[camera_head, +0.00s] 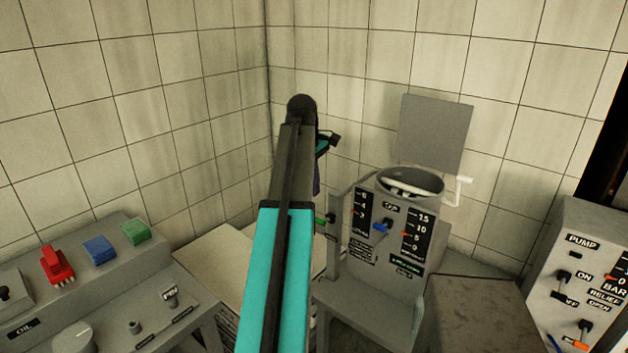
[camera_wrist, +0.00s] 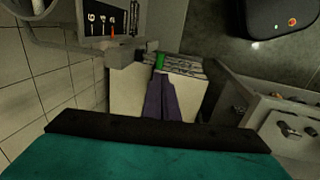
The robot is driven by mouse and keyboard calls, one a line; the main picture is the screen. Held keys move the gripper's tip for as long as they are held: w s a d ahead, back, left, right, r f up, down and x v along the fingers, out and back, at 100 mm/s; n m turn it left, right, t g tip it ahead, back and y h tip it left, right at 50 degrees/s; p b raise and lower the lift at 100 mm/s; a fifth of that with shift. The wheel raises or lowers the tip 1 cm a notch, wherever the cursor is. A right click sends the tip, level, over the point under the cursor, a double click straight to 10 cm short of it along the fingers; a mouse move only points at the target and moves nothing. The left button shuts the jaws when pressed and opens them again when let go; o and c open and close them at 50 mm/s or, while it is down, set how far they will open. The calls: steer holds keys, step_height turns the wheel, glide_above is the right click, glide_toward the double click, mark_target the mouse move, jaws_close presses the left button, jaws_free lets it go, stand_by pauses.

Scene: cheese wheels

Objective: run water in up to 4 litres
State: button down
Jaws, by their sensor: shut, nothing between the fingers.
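A grey machine (camera_head: 378,275) with an open round vessel (camera_head: 411,184) on top stands right of my arm in the head view. Its left black scale (camera_head: 361,212) has an orange mark; the small figures are hard to read. Its right scale (camera_head: 413,231) runs from 0 to 15 with an orange mark low down. A blue knob (camera_head: 381,227) sits between them. A green-ended lever (camera_head: 321,221) sticks out at the machine's left side; its green end also shows in the wrist view (camera_wrist: 160,61). My gripper (camera_wrist: 162,80) is shut and empty, purple fingertips close to the green end; contact cannot be told.
A console with red (camera_head: 57,265), blue (camera_head: 99,249) and green (camera_head: 135,231) blocks stands left. A pump panel (camera_head: 590,275) stands right. A dark-topped box (camera_head: 478,312) is between machine and pump. A pale stack (camera_head: 215,268) lies below my arm.

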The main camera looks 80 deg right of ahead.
mark_target(319, 220)
steer(key=shift+s+d+f+p, duration=0.15)
steer(key=shift+d+f+p, duration=0.25)
steer(key=shift+f, duration=1.3)
steer(key=shift+s+d+f+p, duration=0.2)
steer(key=shift+f+p, duration=0.4)
steer(key=shift+f, duration=1.15)
steer(key=shift+s+d+f+p, duration=0.2)
steer(key=shift+f+p, duration=0.3)
steer(key=shift+f, duration=1.2)
steer(key=shift+d, duration=0.1)
